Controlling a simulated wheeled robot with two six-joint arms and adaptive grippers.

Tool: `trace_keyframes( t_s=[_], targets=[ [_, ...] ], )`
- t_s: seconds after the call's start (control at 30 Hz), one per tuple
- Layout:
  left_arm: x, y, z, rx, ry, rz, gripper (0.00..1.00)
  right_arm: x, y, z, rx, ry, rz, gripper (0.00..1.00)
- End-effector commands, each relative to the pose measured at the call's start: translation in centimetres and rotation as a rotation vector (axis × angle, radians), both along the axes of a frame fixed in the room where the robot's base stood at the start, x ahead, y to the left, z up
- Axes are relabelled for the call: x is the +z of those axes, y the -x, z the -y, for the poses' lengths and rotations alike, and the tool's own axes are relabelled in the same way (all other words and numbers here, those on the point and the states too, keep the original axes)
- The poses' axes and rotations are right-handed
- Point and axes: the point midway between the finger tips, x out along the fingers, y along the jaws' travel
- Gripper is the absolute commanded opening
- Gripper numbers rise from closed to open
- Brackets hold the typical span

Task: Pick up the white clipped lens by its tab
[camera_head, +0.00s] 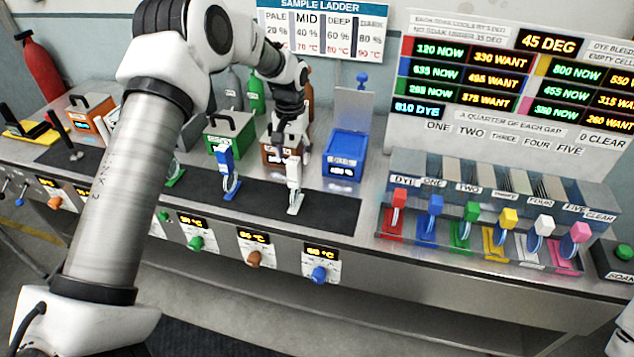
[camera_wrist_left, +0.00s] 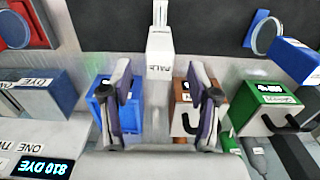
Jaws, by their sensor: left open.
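The white clipped lens (camera_head: 294,177) stands upright near the right end of the dark mat, its white tab on top and its base on the mat. In the left wrist view its tab (camera_wrist_left: 160,55), with dark lettering, shows at the top middle, lined up with the gap between my fingers. My left gripper (camera_head: 288,140) is just behind the lens in the head view. In the left wrist view that gripper (camera_wrist_left: 158,78) is open, with nothing between its fingers. The lens's lower part is hard to make out there. My right gripper is not in view.
A blue clipped lens (camera_head: 228,170) stands left of the white one. A blue bath (camera_head: 345,150) is behind right, a brown bath (camera_head: 272,155) behind and a green bath (camera_head: 228,132) behind left. Another white clipped piece (camera_head: 543,226) stands among several coloured ones at the right rack.

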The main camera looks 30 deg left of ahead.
Motion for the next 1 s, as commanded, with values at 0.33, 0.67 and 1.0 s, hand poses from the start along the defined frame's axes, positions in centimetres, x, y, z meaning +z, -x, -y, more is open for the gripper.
trace_keyframes(
  t_s=[0.33,0.67,1.0],
  targets=[
    [-5.4,0.2,0.1,-0.001,0.0,-0.006,0.6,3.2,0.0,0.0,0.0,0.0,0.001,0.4],
    [-6.9,0.1,0.1,-0.002,0.001,-0.001,0.5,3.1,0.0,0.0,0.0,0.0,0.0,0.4],
    [-6.9,0.1,0.1,-0.002,0.001,-0.001,0.0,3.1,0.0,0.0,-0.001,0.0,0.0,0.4]
  ],
)
